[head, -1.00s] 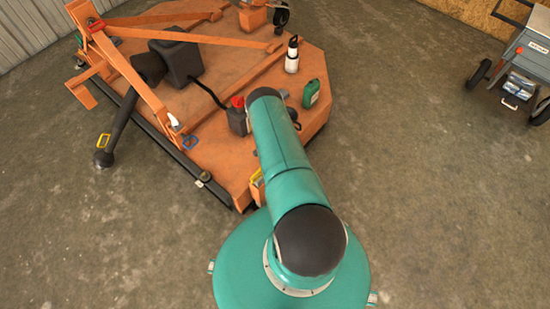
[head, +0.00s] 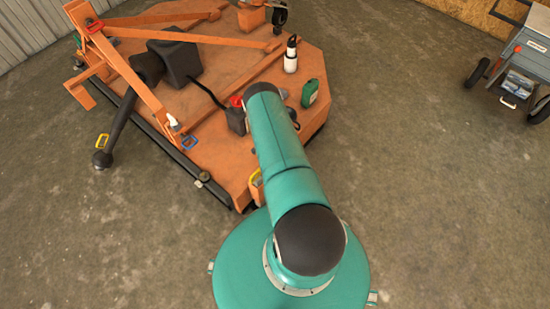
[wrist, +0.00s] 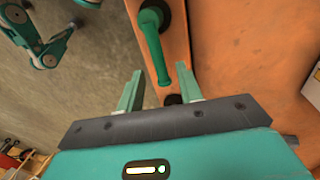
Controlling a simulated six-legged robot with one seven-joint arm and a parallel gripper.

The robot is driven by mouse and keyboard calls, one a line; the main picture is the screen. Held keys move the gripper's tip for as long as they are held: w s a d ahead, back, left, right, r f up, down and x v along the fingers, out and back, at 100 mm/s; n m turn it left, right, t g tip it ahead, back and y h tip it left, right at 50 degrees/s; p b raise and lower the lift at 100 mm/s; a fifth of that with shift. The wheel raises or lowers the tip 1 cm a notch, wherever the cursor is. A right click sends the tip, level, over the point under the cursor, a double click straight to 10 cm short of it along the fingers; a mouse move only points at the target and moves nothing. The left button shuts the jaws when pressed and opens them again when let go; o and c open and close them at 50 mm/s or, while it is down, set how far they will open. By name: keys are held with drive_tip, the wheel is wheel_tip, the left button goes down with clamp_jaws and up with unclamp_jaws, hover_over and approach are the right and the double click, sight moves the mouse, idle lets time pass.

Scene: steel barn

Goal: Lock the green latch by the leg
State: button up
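The green latch (wrist: 153,45) shows in the wrist view as a long green handle on a dark round pivot, mounted on an orange bar. Its free end points toward my gripper (wrist: 160,72). My gripper is open, with one finger on each side of the handle's lower end. I see no clear contact between the fingers and the handle. A dark knob lies on the bar just below the handle's end, partly hidden by my gripper. In the head view my gripper is hidden behind my arm, and I cannot make out the latch there.
The orange mower deck (head: 225,130) lies ahead of me in the head view. A grey cart (head: 525,55) is at the upper right.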

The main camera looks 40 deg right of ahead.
wheel_tip(320, 180, up, 12)
drive_tip(key=w, duration=0.2)
drive_tip(key=shift+w+a, duration=0.15)
drive_tip(key=shift+w, duration=0.05)
drive_tip(key=shift+w+r, duration=0.1)
drive_tip(key=shift+r, duration=0.05)
drive_tip(key=w+a+r+n+t, duration=0.1)
drive_tip(key=w+a+r+n, duration=0.15)
drive_tip(key=r, duration=0.75)
drive_tip(key=w+a+r+n+t, duration=0.1)
drive_tip(key=w+a+r, duration=0.25)
drive_tip(key=r, duration=0.65)
drive_tip(key=w+a+r+n+t, duration=0.1)
drive_tip(key=w+a+r+n, duration=0.15)
drive_tip(key=r, duration=0.85)
drive_tip(key=s+a+r+n+t, duration=0.1)
drive_tip(key=s+a+r+n, duration=0.15)
drive_tip(key=a+r, duration=0.45)
drive_tip(key=s+a+r+n+t, duration=0.1)
drive_tip(key=s+a+r, duration=0.25)
drive_tip(key=r, duration=0.75)
drive_tip(key=s+a+r+n+t, duration=0.1)
drive_tip(key=s+a+r+n, duration=0.2)
drive_tip(key=s, duration=0.7)
drive_tip(key=s+a+r+n+t, duration=0.1)
drive_tip(key=s+a+r+n, duration=0.3)
drive_tip(key=s+a+r, duration=0.4)
drive_tip(key=shift+s+a+t, duration=0.4)
drive_tip(key=shift+s+a, duration=0.2)
drive_tip(key=shift+s, duration=0.4)
